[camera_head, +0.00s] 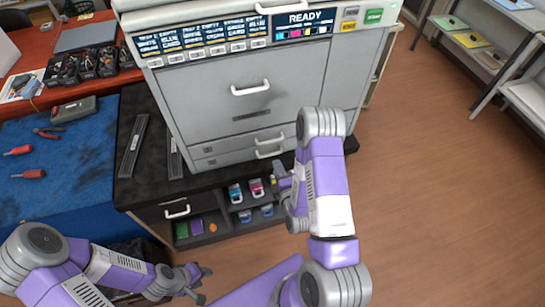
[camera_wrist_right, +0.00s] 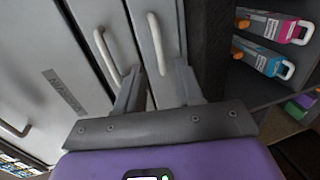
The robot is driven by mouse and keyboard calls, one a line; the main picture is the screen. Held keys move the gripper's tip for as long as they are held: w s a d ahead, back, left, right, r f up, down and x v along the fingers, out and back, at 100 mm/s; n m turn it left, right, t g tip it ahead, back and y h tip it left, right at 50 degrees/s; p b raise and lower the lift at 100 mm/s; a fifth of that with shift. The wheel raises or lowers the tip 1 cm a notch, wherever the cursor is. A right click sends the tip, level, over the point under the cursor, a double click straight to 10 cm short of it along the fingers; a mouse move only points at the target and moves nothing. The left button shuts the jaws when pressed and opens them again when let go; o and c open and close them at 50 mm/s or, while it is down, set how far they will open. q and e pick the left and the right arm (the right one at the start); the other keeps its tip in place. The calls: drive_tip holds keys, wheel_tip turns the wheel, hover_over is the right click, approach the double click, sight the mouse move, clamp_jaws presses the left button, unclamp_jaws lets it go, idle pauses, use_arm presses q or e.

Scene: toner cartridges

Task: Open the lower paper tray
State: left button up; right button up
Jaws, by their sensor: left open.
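The grey printer (camera_head: 250,60) stands with two thin paper trays low on its front. The lower tray has a white handle (camera_head: 269,154), which also shows in the right wrist view (camera_wrist_right: 156,40). The upper tray's handle (camera_head: 269,139) is just above it and also shows in the right wrist view (camera_wrist_right: 104,52). My right gripper (camera_wrist_right: 160,78) is open, its fingers pointing at the tray fronts, the lower handle lined up between them. Whether they touch it I cannot tell. In the head view my right arm partly hides this gripper. My left gripper (camera_head: 198,284) is open and empty at the lower left.
Below the printer, a black stand (camera_head: 150,190) has a drawer and open shelves with several colored cartridges, among them a magenta one (camera_wrist_right: 290,30) and a blue one (camera_wrist_right: 265,62). A blue-topped bench (camera_head: 75,180) with tools is at left. The wooden floor (camera_head: 440,200) at right is clear.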

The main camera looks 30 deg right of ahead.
drive_tip(key=x, duration=0.7)
drive_tip(key=shift+w+d+b, duration=0.1)
drive_tip(key=shift+b, duration=0.25)
clamp_jaws()
